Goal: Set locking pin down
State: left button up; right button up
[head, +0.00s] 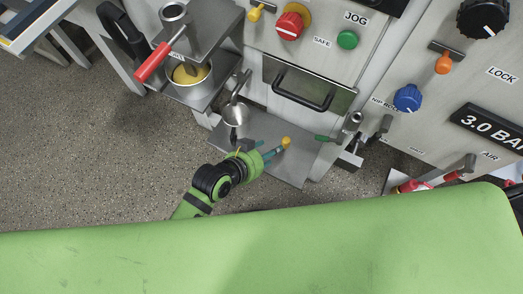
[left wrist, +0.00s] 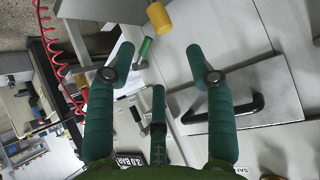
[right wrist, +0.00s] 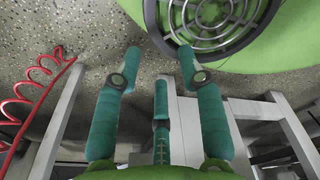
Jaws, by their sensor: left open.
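A yellow knob (head: 286,141), apparently the locking pin's head, sits at the grey metal shelf (head: 262,132) in the head view. It also shows as a yellow cylinder (left wrist: 158,17) at the top of the left wrist view. Its shaft is not clearly visible. My left gripper (head: 276,149) is open, with its fingertips close to the yellow knob. In the left wrist view the fingers (left wrist: 160,62) are spread, and the knob lies beyond their tips, not clasped. My right gripper (right wrist: 159,62) is open and empty above the floor, shown only in its wrist view.
A steel ladle-like cup (head: 235,114) stands left of the gripper. A pot with yellow contents (head: 190,74) is farther left. A drawer front with a black handle (head: 302,92) rises behind the shelf. A green-handled lever (head: 326,139) is to the right.

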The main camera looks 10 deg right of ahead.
pick_arm(q)
jog(key=s+a+f+n+g+y, duration=0.1)
jog(key=s+a+f+n+y, duration=0.15)
jog(key=a+f, duration=0.6)
jog(key=s+a+f+n+g+y, duration=0.1)
jog(key=s+a+f+n+y, duration=0.15)
jog(key=a+f, duration=0.6)
jog(key=s+a+f+n+g+y, duration=0.1)
jog(key=s+a+f, duration=0.4)
jog(key=s, duration=0.6)
jog(key=s+a+f+n+g+y, duration=0.1)
jog(key=s+a+f+n+g, duration=0.1)
jog(key=s+a+f, duration=0.3)
jog(key=s+f, duration=0.4)
jog(key=s, duration=0.2)
jog(key=shift+f+y, duration=0.3)
jog(key=shift+f, duration=0.05)
pick_arm(e)
jog(key=shift+s+r+g, duration=0.15)
jog(key=shift+s+g, duration=0.15)
jog(key=shift+s, duration=0.75)
pick_arm(q)
jog(key=shift+d, duration=0.1)
